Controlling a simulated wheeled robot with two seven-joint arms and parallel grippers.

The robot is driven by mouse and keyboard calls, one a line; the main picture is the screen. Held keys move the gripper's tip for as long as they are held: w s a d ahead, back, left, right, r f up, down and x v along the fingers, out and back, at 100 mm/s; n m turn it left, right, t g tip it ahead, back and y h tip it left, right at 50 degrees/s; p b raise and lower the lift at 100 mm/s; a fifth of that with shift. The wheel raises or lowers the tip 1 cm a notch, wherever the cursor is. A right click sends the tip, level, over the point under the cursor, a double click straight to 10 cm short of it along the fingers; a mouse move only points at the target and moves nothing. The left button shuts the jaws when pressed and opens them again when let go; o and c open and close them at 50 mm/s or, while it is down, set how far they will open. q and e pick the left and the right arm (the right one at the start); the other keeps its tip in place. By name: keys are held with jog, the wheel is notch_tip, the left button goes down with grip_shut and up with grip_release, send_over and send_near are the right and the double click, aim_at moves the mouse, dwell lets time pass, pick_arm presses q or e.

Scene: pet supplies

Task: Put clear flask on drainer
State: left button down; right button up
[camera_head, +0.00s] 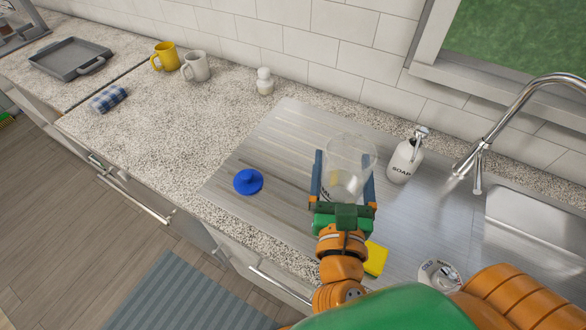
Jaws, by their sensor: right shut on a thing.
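The clear flask (350,158) is a transparent vessel between the fingers of my right gripper (343,185). The right gripper is shut on it, with one blue finger on each side. The flask shows over the right part of the ridged metal drainer (270,145), left of the soap bottle. I cannot tell whether its base touches the metal. My left gripper is not in view.
A blue stopper-like object (248,181) lies on the drainer's left part. A white soap bottle (405,160), yellow sponge (376,258) and round tin (438,275) are near the gripper. The tap (500,125) and sink (530,225) are right. Mugs (195,66) stand far left.

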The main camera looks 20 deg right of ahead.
jog(key=w+f+b, duration=0.1)
jog(key=b, duration=0.1)
jog(key=w+d+f+b, duration=0.1)
jog(key=w+b, duration=0.2)
jog(key=shift+d+f+b, duration=0.15)
jog(key=shift+f+b, duration=0.2)
jog(key=shift+f, duration=0.05)
jog(key=x, duration=0.1)
jog(key=p+x, duration=0.1)
jog(key=x, duration=0.1)
jog(key=p+x, duration=0.1)
jog(key=shift+w+a+f, duration=0.25)
jog(key=shift+w+f, duration=0.05)
jog(key=shift+w, duration=0.1)
jog(key=w+f, duration=0.1)
jog(key=f, duration=0.2)
jog(key=w+d+f+b, duration=0.1)
jog(key=w+f, duration=0.1)
jog(key=f, duration=0.1)
jog(key=w+f+b, duration=0.1)
jog(key=w+f, duration=0.1)
jog(key=shift+d+f, duration=0.3)
jog(key=shift+f, duration=0.4)
